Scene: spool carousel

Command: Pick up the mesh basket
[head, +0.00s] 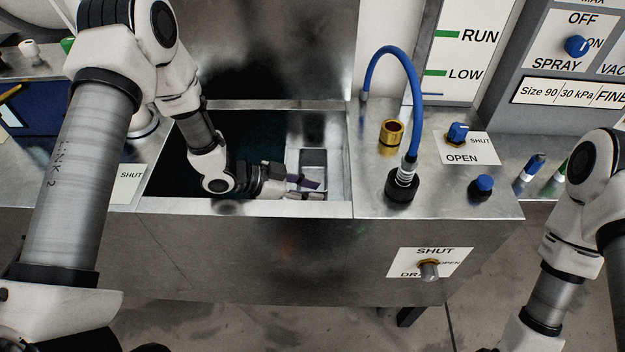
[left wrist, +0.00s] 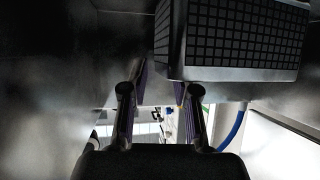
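The mesh basket (left wrist: 235,35) fills the upper right of the left wrist view, a box shape with a dark grid face and a plain metal rim. In the head view, a small grey box-like shape (head: 314,158) at the right end of the open tank looks like the basket. My left gripper (head: 307,188) is low inside the tank, in front of that shape. Its two purple fingers also show in the left wrist view (left wrist: 160,90), apart with a gap between them. One fingertip is close to the basket; I cannot tell whether they touch. My right gripper is out of view.
The tank's metal front rim (head: 245,208) runs just in front of my left gripper. A blue hose (head: 392,52) arches over the deck to the right, near a brass cup (head: 391,134) and a blue valve knob (head: 457,132). A metal panel stands behind the tank.

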